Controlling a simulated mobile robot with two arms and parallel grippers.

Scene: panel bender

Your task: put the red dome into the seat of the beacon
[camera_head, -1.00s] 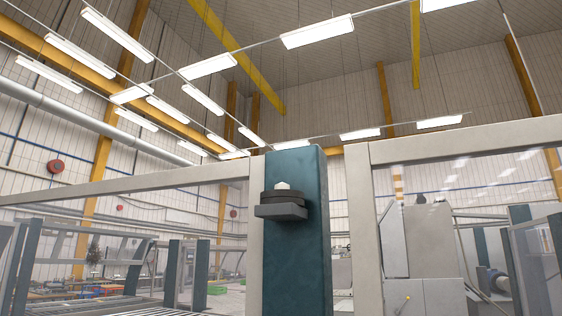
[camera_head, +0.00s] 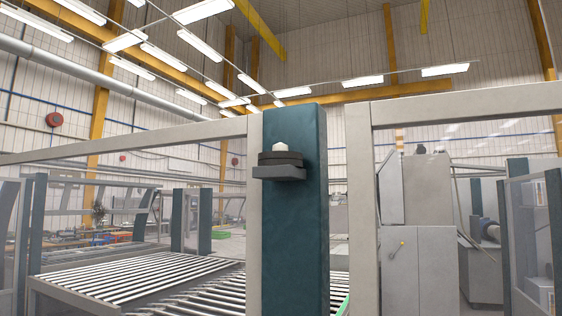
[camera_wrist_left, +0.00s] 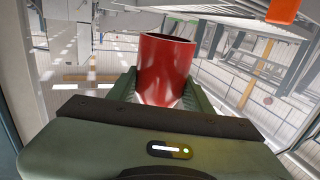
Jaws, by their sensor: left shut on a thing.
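The beacon's seat (camera_head: 280,158) is a dark round ring with a small white piece standing in its middle. It sits on a grey bracket (camera_head: 279,174) on the front of a dark teal post, near the middle of the head view. The red dome (camera_wrist_left: 165,68) shows in the left wrist view as a glossy red cup shape with its open rim facing away from the wrist. My left gripper (camera_wrist_left: 165,95) is shut on it, with a finger on each side. Neither gripper shows in the head view, so the dome's distance from the beacon cannot be told.
The teal post (camera_head: 298,235) stands between pale frame uprights and beams (camera_head: 362,220). A roller conveyor (camera_head: 130,280) lies behind it on the left. Grey machine cabinets (camera_head: 420,240) stand behind on the right. The space before the bracket looks clear.

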